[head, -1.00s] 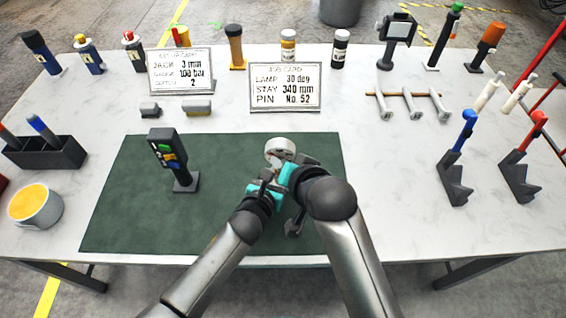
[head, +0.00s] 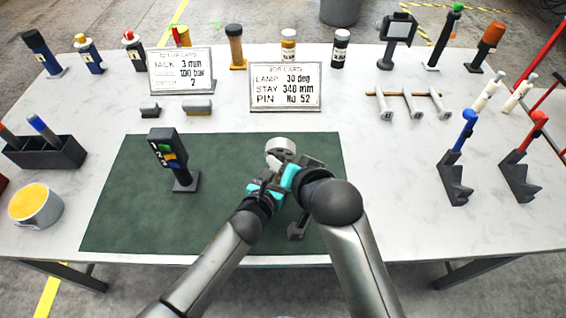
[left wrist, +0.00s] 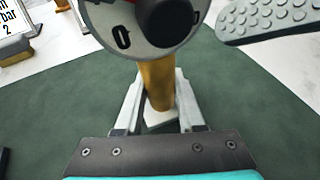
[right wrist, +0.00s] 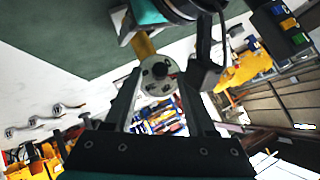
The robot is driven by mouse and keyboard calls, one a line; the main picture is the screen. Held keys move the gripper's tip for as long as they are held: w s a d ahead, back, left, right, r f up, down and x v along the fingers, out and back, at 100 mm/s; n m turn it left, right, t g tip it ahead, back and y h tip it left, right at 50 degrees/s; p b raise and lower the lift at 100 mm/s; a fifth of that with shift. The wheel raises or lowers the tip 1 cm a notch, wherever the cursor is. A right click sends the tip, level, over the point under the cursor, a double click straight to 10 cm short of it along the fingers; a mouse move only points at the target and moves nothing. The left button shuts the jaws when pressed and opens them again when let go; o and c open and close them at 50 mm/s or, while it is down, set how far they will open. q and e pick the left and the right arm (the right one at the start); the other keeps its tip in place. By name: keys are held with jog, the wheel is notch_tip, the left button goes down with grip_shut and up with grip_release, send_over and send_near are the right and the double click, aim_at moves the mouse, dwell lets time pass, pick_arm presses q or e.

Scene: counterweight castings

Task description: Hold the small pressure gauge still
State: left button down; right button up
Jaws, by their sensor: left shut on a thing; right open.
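The small pressure gauge (head: 279,147) has a round grey head above the green mat. In the left wrist view its dial (left wrist: 122,36), with a black centre and a 0 mark, sits on a yellow stem (left wrist: 157,84). My left gripper (left wrist: 160,98) is shut on that stem; it also shows in the head view (head: 270,184). My right gripper (head: 306,166) is close beside it on the right. In the right wrist view the gauge (right wrist: 160,72) appears between the open fingers of my right gripper (right wrist: 160,84); contact cannot be told.
A dark stand with coloured buttons (head: 168,154) is left on the green mat (head: 120,215). Two cards (head: 182,70) (head: 286,88) stand behind. Grey hooked pieces (head: 408,103) and blue- and red-topped stands (head: 455,175) (head: 520,172) are right.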

pick_arm(q)
jog(key=shift+s+d, duration=0.1)
pick_arm(e)
jog(key=v, duration=0.6)
pick_arm(q)
jog(key=shift+c, duration=2.2)
grip_release()
